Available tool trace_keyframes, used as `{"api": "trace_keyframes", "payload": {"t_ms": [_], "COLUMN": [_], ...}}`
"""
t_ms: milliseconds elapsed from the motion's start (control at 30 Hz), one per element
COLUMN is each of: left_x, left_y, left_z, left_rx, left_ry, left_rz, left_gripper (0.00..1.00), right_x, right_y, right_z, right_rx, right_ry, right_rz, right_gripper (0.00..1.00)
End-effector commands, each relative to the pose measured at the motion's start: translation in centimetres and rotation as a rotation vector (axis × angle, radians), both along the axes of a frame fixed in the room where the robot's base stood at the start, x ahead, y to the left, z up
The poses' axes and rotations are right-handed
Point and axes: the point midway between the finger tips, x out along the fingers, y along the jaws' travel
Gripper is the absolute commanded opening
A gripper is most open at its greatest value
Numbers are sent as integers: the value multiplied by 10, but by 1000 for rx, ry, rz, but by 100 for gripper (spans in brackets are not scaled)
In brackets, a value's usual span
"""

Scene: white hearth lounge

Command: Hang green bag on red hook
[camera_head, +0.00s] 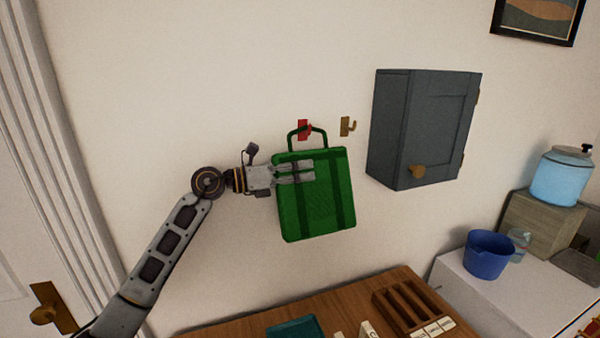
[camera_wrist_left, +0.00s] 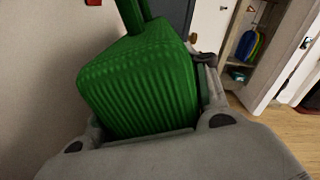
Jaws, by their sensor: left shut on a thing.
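The green bag (camera_head: 318,210) is upright in front of the white wall in the head view, with its handle loop at the top. My left gripper (camera_head: 310,172) comes from the left and is shut on the bag near its upper part. The red hook (camera_head: 302,128) is on the wall and shows within the top of the handle loop. I cannot tell whether the handle rests on the hook or is in front of it. In the left wrist view the bag (camera_wrist_left: 145,80) fills the space between the fingers. My right gripper is out of view.
A brass hook (camera_head: 346,126) is on the wall just right of the red one. A dark grey wall cabinet (camera_head: 420,130) hangs further right. Below are a wooden table (camera_head: 345,305) with a slotted tray (camera_head: 408,305) and a white unit with a blue bucket (camera_head: 488,254).

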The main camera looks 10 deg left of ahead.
Motion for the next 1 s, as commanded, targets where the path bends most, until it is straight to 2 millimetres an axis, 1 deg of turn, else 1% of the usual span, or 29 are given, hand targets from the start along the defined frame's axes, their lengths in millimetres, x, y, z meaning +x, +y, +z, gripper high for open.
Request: {"api": "trace_keyframes", "payload": {"t_ms": [467,500,600,667,1000], "left_x": [0,0,0,0,0], "left_y": [0,0,0,0,0], "left_z": [0,0,0,0,-1], "left_rx": [1,1,1,1,1], "left_ry": [1,1,1,1,2], "left_rz": [0,0,0,0,-1], "left_gripper": [4,50,63,71,71], "right_x": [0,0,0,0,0], "right_y": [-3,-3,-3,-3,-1], "right_z": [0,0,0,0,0], "right_rx": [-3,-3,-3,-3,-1], "right_ry": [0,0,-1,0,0], "right_rz": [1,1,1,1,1], "right_gripper": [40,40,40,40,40]}}
